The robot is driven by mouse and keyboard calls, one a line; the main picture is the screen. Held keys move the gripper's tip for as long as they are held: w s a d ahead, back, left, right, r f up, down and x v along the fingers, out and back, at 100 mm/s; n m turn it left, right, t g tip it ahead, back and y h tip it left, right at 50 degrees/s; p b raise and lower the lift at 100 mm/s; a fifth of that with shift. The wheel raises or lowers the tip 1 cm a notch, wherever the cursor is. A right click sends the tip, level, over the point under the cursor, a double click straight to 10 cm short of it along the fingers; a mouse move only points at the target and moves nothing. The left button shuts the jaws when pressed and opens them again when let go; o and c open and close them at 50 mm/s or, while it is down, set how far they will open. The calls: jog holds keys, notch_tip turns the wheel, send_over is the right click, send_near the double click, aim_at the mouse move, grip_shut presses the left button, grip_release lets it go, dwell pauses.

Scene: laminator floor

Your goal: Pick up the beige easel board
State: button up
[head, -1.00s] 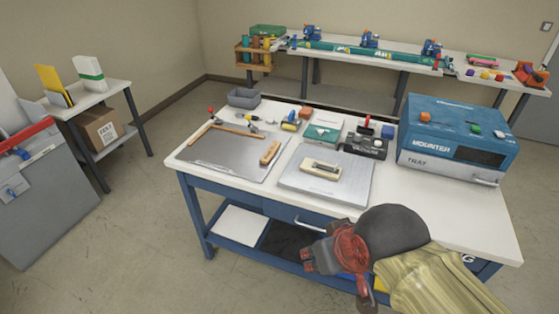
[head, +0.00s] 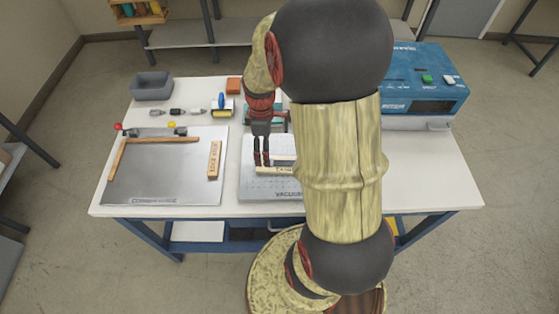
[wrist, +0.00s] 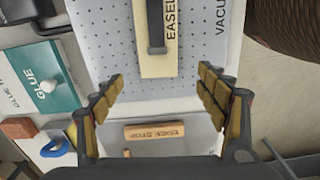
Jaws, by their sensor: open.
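The beige easel board (head: 282,170) lies on the perforated vacuum plate (head: 262,188). In the wrist view, the board (wrist: 154,66) shows a dark bar handle along it and the lettering "EASEL". Part of it is hidden behind my arm in the head view and cut off by the top edge in the wrist view. My gripper (head: 262,164) points down over the board's left end. In the wrist view, my gripper (wrist: 160,82) is open and empty. Its two fingers are spread to either side of the board's near end, with the board not between the pads.
A metal board (head: 150,180) with a wooden edge stop (head: 214,160) lies to the left. A green glue box (wrist: 45,80) is beside the plate. The blue mounter (head: 425,75) stands at the right, and a grey bin (head: 152,86) at the back left.

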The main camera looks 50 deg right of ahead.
aim_at(279, 164)
jog(key=f, duration=0.2)
jog(key=shift+d+f+b, duration=0.25)
jog(key=shift+f+b, duration=0.05)
jog(key=shift+f, duration=0.1)
jog(key=shift+s+d+f+b, duration=0.1)
jog(key=shift+f+b, duration=0.75)
jog(key=shift+f, duration=1.85)
jog(key=shift+r, duration=0.1)
jog(key=c, duration=0.3)
jog(key=c, duration=1)
